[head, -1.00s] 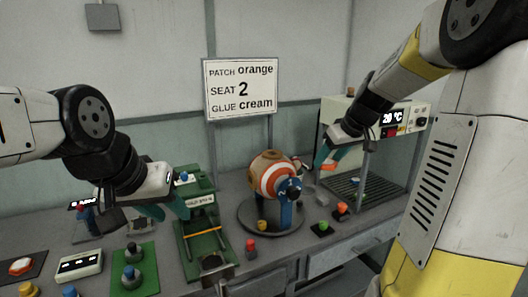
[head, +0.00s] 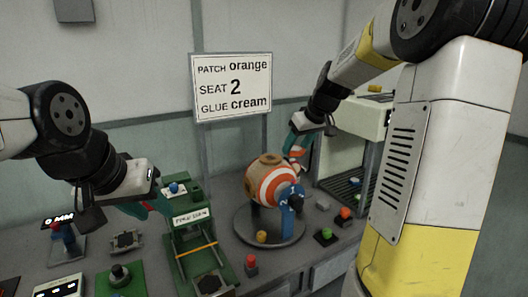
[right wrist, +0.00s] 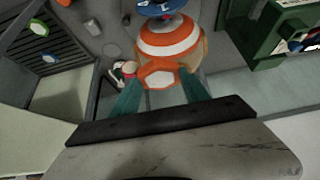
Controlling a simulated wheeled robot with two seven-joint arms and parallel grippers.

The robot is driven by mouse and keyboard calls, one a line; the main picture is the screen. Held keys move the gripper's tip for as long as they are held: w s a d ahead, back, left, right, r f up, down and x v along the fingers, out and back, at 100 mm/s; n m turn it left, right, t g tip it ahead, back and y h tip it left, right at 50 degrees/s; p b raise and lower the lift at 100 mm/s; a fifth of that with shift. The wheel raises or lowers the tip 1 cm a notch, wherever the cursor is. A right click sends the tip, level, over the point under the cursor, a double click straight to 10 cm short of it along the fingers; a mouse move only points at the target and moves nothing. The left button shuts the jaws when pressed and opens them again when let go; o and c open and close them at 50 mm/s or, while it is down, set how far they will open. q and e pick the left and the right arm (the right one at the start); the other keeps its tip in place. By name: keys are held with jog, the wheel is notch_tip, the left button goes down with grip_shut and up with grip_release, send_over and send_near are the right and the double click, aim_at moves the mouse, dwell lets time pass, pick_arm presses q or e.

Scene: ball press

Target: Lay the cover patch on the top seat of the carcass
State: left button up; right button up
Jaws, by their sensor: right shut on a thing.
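The carcass (head: 258,188) is a ball with orange and white stripes and bare tan parts, held on a blue stand on a round grey turntable (head: 245,232). It also shows in the right wrist view (right wrist: 170,38). My right gripper (head: 297,152) is at the upper right of the carcass. It is shut on the orange cover patch (right wrist: 160,74), which lies between its teal fingertips close to the carcass; I cannot tell whether they touch.
A sign (head: 234,87) reads patch orange, seat 2, glue cream. A white oven-like box (head: 345,150) with a rack stands right of the carcass.

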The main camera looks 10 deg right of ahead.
send_over(269, 157)
jog(key=s+d, duration=0.1)
jog(key=s, duration=0.1)
jog(key=shift+f, duration=0.45)
jog(key=shift+w+a+f, duration=0.1)
jog(key=shift+w+f, duration=0.05)
jog(key=shift+f, duration=1.6)
jog(key=shift+f, duration=0.1)
jog(key=o, duration=1.3)
